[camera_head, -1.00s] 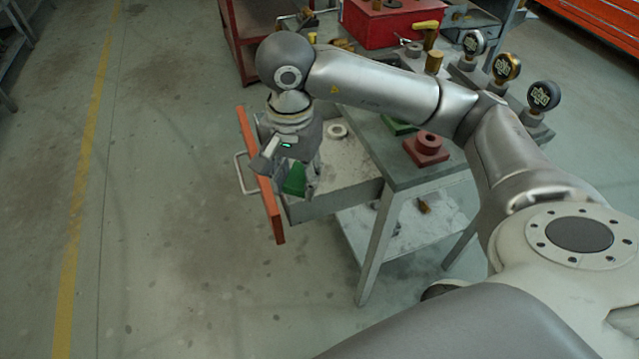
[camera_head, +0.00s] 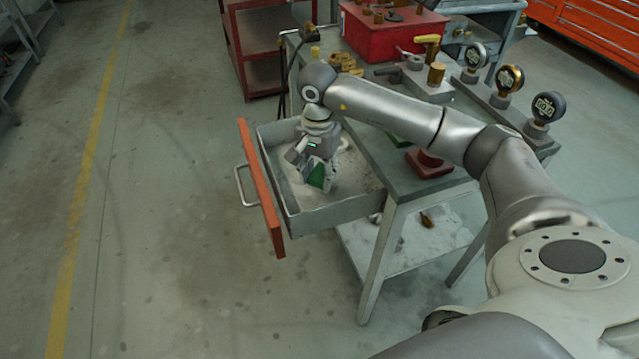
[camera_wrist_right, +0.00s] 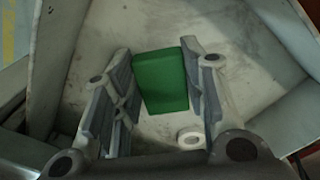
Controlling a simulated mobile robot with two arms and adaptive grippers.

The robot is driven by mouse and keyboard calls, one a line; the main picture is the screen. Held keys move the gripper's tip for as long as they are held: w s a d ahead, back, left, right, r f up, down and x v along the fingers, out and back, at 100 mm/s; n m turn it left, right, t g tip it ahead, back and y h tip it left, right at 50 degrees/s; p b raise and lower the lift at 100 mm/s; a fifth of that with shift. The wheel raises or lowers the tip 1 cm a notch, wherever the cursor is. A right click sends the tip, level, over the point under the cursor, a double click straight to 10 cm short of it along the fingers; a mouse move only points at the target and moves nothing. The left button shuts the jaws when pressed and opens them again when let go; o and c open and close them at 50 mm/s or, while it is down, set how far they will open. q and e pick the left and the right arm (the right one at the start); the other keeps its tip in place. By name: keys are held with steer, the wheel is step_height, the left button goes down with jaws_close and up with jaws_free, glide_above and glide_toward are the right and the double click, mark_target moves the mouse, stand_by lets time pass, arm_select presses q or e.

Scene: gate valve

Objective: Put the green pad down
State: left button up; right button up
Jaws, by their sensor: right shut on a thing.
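The green pad (camera_head: 317,176) is between the fingers of my right gripper (camera_head: 318,184), inside the open drawer (camera_head: 345,212). In the right wrist view the green pad (camera_wrist_right: 162,80) sits tilted between the two finger pads of my right gripper (camera_wrist_right: 160,92), with the pale drawer floor behind it. My right gripper is shut on the pad and points down. I cannot tell whether the pad touches the drawer floor. My left gripper is not in view.
The drawer has an orange front (camera_head: 260,190) and grey walls. A white ring (camera_wrist_right: 191,138) lies inside. The workbench (camera_head: 402,182) on the right carries a red block (camera_head: 430,165), another green piece (camera_head: 397,139), a red box (camera_head: 385,40) and several gauges.

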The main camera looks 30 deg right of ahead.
mark_target(319, 184)
steer(key=shift+w+d+f, duration=0.1)
steer(key=shift+d+f, duration=0.05)
steer(key=shift+f, duration=0.1)
step_height(319, 184, down, 3)
steer(key=shift+w+d+f, duration=0.1)
steer(key=shift+d+f, duration=0.05)
steer(key=shift+f, duration=0.15)
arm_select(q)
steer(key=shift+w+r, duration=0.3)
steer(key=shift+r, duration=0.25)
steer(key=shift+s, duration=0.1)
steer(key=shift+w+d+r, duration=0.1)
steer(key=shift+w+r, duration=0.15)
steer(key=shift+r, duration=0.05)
arm_select(e)
steer(key=o, duration=0.8)
steer(key=shift+c, duration=0.2)
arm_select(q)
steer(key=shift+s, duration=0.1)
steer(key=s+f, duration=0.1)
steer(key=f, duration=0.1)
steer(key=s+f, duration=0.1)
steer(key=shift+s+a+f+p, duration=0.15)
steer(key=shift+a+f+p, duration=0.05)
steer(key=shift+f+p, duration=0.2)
arm_select(e)
step_height(319, 184, up, 12)
steer(key=shift+r, duration=0.1)
